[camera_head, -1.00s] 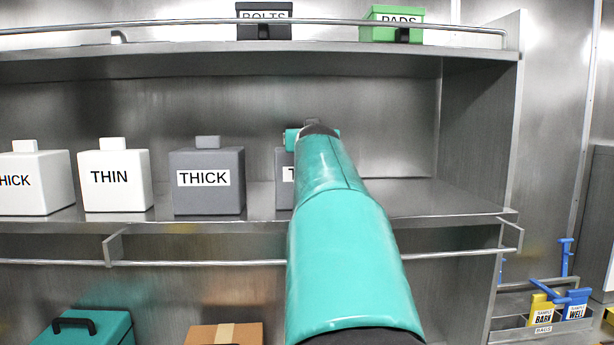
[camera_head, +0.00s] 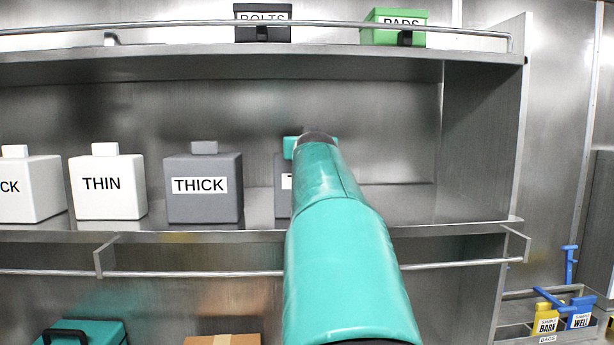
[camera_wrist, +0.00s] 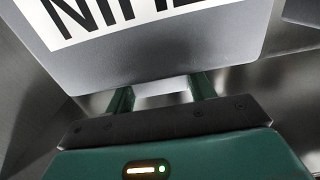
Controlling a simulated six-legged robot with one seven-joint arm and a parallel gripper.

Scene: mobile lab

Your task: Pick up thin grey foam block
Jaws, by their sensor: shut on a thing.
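The thin grey foam block (camera_head: 283,195) is on the shelf just right of the grey THICK block. In the head view my arm hides most of it, leaving a left strip and a bit of its label. In the wrist view the block (camera_wrist: 165,62) fills the top, with its label upside down and cut off. My gripper (camera_wrist: 161,90) is shut on the block's small top knob (camera_wrist: 160,87), one finger on each side. In the head view only a teal part of my gripper (camera_head: 290,148) shows above the block. I cannot tell any gap under the block.
A grey THICK block (camera_head: 203,205), a white THIN block (camera_head: 107,205) and another white block (camera_head: 32,205) stand to the left. A rail (camera_head: 190,272) runs along the shelf front. The upper shelf (camera_head: 340,65) is overhead. The shelf right of my arm is clear.

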